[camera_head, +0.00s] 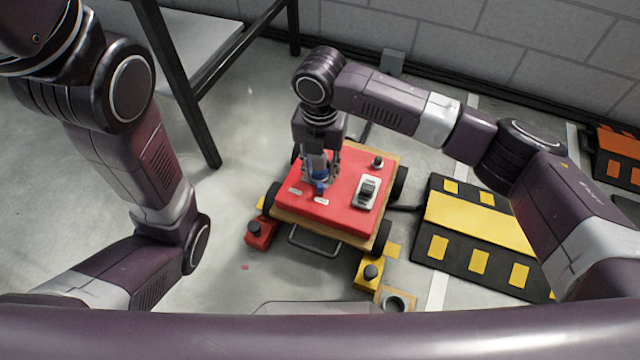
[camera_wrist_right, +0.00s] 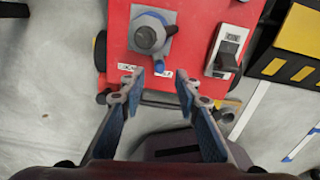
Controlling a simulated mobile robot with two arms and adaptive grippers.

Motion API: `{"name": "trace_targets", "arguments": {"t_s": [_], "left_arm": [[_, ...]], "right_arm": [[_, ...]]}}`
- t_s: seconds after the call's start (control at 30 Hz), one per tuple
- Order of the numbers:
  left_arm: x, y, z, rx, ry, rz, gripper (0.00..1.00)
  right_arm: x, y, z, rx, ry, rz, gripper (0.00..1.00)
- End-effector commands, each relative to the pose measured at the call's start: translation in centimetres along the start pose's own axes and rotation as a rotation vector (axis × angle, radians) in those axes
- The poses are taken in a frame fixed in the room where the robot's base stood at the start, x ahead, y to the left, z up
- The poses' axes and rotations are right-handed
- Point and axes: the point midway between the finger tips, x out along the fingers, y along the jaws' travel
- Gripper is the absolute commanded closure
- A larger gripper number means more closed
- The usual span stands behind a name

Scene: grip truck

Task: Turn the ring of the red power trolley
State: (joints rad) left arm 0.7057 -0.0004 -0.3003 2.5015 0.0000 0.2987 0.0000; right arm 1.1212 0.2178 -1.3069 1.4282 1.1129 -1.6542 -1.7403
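The red power trolley (camera_head: 347,186) stands on the floor with its flat red top up; its top also fills the upper right wrist view (camera_wrist_right: 190,45). On it is a round grey ring-like knob (camera_wrist_right: 146,36) with a blue tab (camera_wrist_right: 158,66) on a grey square plate. My right gripper (camera_head: 320,178) points down over this part and largely hides it in the head view. In the right wrist view my right gripper (camera_wrist_right: 160,83) is open, its two fingers apart, with the knob ahead of the fingertips and nothing between the pads. My left gripper is out of view.
A grey switch box (camera_head: 367,193) and a small black knob (camera_head: 377,162) sit on the trolley's right side. Red (camera_head: 261,232) and yellow (camera_head: 368,271) blocks lie by its front. A black-and-yellow ramp (camera_head: 475,225) is to the right; a dark-legged table (camera_head: 205,50) is behind left.

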Motion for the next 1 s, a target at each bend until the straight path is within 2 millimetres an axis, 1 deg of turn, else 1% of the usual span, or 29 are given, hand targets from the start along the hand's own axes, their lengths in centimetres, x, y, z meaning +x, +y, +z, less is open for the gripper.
{"name": "trace_targets", "arguments": {"t_s": [0.03, 0.1, 0.2, 0.3, 0.4, 0.63, 0.67, 0.9, 1.0], "left_arm": [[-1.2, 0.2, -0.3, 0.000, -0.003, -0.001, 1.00], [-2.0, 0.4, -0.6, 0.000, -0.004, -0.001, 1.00], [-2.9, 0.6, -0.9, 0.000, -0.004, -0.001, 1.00], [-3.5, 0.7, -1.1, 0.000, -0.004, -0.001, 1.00], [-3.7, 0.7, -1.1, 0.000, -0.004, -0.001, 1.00], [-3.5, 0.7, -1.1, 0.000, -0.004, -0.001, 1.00], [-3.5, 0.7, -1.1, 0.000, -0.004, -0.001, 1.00], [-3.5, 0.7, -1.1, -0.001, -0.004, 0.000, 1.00], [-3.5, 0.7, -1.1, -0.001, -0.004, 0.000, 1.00]], "right_arm": [[1.5, 0.0, 0.0, 0.001, 0.000, -0.001, 0.70], [2.5, -0.1, 0.0, 0.001, 0.000, -0.001, 0.70], [3.9, 0.0, 0.1, 0.002, 0.000, -0.001, 0.70], [4.7, 0.0, 0.1, 0.002, -0.001, 0.001, 0.70], [5.0, 0.0, 0.1, 0.002, -0.001, 0.001, 0.70], [4.9, 0.0, 0.1, 0.002, -0.001, 0.001, 0.70], [4.9, 0.0, 0.1, 0.002, -0.001, 0.001, 0.72], [4.9, 0.0, 0.1, 0.002, -0.001, 0.001, 0.99], [4.9, 0.0, 0.1, 0.002, -0.001, 0.001, 1.00]]}}
